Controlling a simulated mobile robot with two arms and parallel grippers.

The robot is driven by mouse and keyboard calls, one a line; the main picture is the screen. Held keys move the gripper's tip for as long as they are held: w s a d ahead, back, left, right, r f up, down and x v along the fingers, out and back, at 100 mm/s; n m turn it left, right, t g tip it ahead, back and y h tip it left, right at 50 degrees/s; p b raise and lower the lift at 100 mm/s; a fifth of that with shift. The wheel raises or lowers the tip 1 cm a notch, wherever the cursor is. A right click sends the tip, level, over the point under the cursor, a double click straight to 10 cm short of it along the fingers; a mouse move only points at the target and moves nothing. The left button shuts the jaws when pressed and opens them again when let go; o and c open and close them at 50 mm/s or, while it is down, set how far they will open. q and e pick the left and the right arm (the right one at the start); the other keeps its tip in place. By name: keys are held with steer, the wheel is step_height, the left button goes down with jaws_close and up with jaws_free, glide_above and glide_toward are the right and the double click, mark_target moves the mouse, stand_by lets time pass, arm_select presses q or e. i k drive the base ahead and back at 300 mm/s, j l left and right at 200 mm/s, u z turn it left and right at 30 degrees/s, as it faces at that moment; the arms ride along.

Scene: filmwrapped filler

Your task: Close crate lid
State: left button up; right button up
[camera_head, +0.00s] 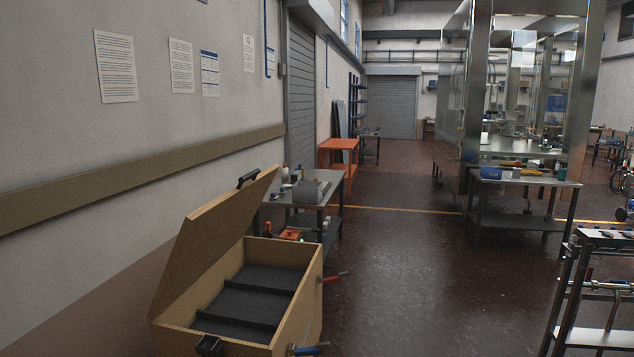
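A wooden crate (312,292) stands at the lower left, close to the wall. Its lid (207,237) is raised and leans up and back on the crate's left side. The lid has a black handle (248,177) at its top edge. The inside of the crate is lined with dark grey padding (247,298) with raised bars across it, and no objects show in it. A red-handled part (333,278) and a blue-handled part (306,350) stick out from the crate's right side. A black part (209,345) sits on the near edge. Neither of my grippers is in view.
A grey metal table (325,187) with tools stands just behind the crate, with an orange table (338,144) farther back. A metal rack (598,290) stands at the right. The dark red floor (420,270) between crate and rack is clear.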

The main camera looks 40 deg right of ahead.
mark_target(207, 232)
steer(key=z, duration=0.75)
steer(key=l+u, duration=0.1)
steer(key=l, duration=0.4)
steer(key=i+l, duration=0.1)
steer(key=l, duration=0.45)
steer(key=i+l+u, duration=0.2)
steer(key=i+l, duration=0.25)
steer(key=i+l+u, duration=0.2)
steer(key=i+l, duration=0.2)
steer(key=i+l+u, duration=0.2)
steer(key=i+l, duration=0.15)
steer(key=l, duration=0.3)
